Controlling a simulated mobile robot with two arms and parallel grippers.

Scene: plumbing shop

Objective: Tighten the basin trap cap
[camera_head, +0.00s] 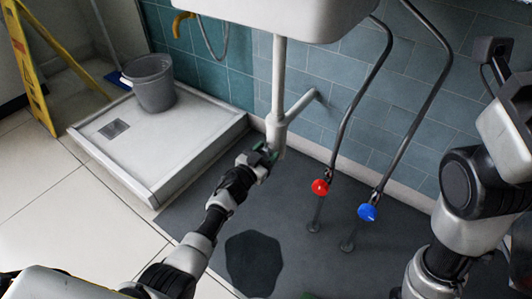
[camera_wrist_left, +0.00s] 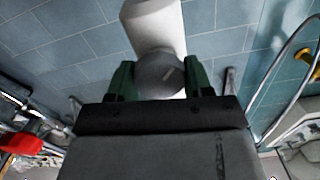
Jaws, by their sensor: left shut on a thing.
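The white basin trap (camera_head: 276,133) hangs under the basin (camera_head: 285,10) on a vertical pipe, with a side branch running to the wall. My left gripper (camera_head: 262,154) is at the lower end of the trap. In the left wrist view its green fingers (camera_wrist_left: 160,82) are shut on the trap cap (camera_wrist_left: 158,73), a grey rounded piece with a short slot mark, one finger on each side. The white trap body (camera_wrist_left: 153,18) rises above the cap there. The cap is mostly hidden by my gripper in the head view. My right gripper does not show; only right arm links are seen.
Two supply pipes with a red valve handle (camera_head: 320,187) and a blue valve handle (camera_head: 367,212) stand right of the trap. A dark wet patch (camera_head: 253,263) lies on the grey floor. A grey bucket (camera_head: 151,82) stands on the shower tray (camera_head: 175,178), near a yellow sign (camera_head: 32,70).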

